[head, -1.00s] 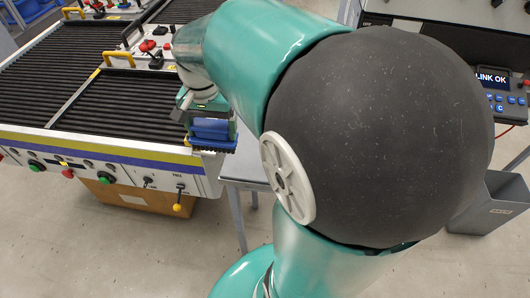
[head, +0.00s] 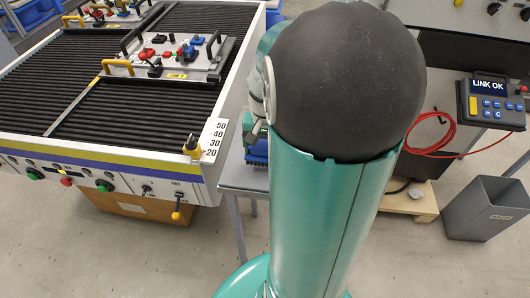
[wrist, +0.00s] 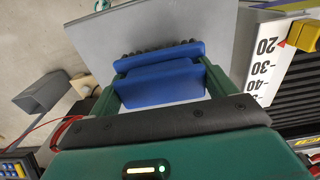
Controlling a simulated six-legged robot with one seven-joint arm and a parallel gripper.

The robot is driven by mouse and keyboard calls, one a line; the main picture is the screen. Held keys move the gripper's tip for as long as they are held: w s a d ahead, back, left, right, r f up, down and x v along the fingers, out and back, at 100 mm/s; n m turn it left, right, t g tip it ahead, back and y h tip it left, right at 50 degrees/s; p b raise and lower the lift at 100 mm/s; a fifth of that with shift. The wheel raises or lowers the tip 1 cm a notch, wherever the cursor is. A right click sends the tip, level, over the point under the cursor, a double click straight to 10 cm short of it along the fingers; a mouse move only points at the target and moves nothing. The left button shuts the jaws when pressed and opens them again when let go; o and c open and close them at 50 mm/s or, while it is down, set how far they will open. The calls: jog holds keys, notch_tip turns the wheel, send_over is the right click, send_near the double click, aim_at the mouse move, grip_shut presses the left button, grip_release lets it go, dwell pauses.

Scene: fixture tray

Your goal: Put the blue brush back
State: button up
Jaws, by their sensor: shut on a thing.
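The blue brush (wrist: 160,82) is between the two green fingers of my gripper (wrist: 160,68) in the wrist view, with dark bristles along its far side. My gripper is shut on it. In the head view a small part of the brush (head: 257,152) shows just right of the roller conveyor's corner; my arm hides the rest. The brush is over the grey side table (head: 236,176), which also shows behind it in the wrist view (wrist: 140,30). I cannot tell whether the brush touches the table.
The roller conveyor (head: 60,140) stands left, with a fixture plate (head: 190,65) holding coloured parts and black handles. A number scale (head: 213,138) with a yellow pointer (head: 191,146) is at its near corner. Right are a red cable (head: 440,140), a grey bin (head: 485,210) and a control panel (head: 490,105).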

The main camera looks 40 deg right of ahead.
aim_at(266, 155)
jog(key=shift+s+d+f, duration=0.1)
jog(key=shift+d+f, duration=0.05)
jog(key=shift+f, duration=1.45)
jog(key=shift+f, duration=0.15)
jog(key=o, duration=0.8)
jog(key=shift+o, duration=0.2)
notch_tip(266, 155, up, 12)
jog(key=shift+r, duration=0.2)
jog(key=s+a+r+n+t, duration=0.2)
jog(key=a+n, duration=0.3)
jog(key=a, duration=0.6)
jog(key=s+a+r+n+t, duration=0.2)
jog(key=a+r+n+t, duration=0.1)
jog(key=a, duration=0.9)
jog(key=shift+s+r+n+t, duration=0.3)
jog(key=shift+r+n, duration=0.15)
jog(key=shift+n, duration=0.75)
